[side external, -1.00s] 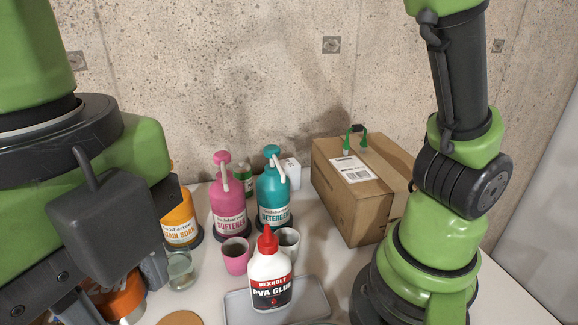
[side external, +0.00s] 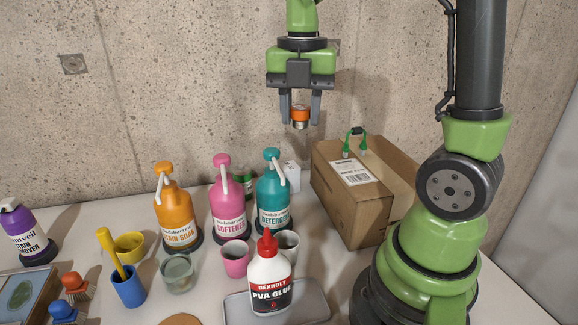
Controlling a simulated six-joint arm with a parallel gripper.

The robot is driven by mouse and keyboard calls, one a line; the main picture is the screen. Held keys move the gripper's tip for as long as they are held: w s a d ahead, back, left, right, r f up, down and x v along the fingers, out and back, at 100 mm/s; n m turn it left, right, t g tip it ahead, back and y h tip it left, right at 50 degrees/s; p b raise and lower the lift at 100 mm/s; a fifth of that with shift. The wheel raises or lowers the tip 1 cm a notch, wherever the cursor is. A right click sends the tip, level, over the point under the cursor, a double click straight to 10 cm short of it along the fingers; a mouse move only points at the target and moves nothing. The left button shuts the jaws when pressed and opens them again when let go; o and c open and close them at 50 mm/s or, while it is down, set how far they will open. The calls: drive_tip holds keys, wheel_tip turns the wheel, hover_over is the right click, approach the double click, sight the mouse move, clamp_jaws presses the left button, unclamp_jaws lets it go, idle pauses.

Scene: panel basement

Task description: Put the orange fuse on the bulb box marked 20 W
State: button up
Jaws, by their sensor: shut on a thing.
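My gripper (side external: 300,122) is high in the upper middle of the view, pointing down. Its two fingers are shut on the orange fuse (side external: 300,113), an orange cylinder with a metal lower end. A small white box (side external: 291,175) stands at the back, partly hidden behind the teal detergent bottle. It may be a bulb box, but no 20 W marking is readable on it. The fuse hangs well above it, clear of everything on the table.
Pump bottles in orange (side external: 175,212), pink (side external: 227,200) and teal (side external: 273,195) stand in front and left. A cardboard box (side external: 350,190) with a green-ended cable on top stands right. A glue bottle (side external: 270,278) stands on a grey tray (side external: 318,297).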

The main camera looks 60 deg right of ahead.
drive_tip(key=s+d+m, duration=0.3)
drive_tip(key=s+d, duration=0.2)
hover_over(289, 165)
wheel_tip(289, 165, down, 11)
drive_tip(key=f, duration=0.6)
drive_tip(key=shift+s+a+f, duration=0.2)
drive_tip(key=shift+s+f, duration=0.05)
drive_tip(key=shift+f, duration=0.1)
drive_tip(key=shift+w+d+f, duration=0.15)
drive_tip(key=shift+w+f, duration=0.05)
drive_tip(key=shift+f, duration=0.15)
drive_tip(key=o, duration=0.9)
drive_tip(key=shift+f, duration=0.1)
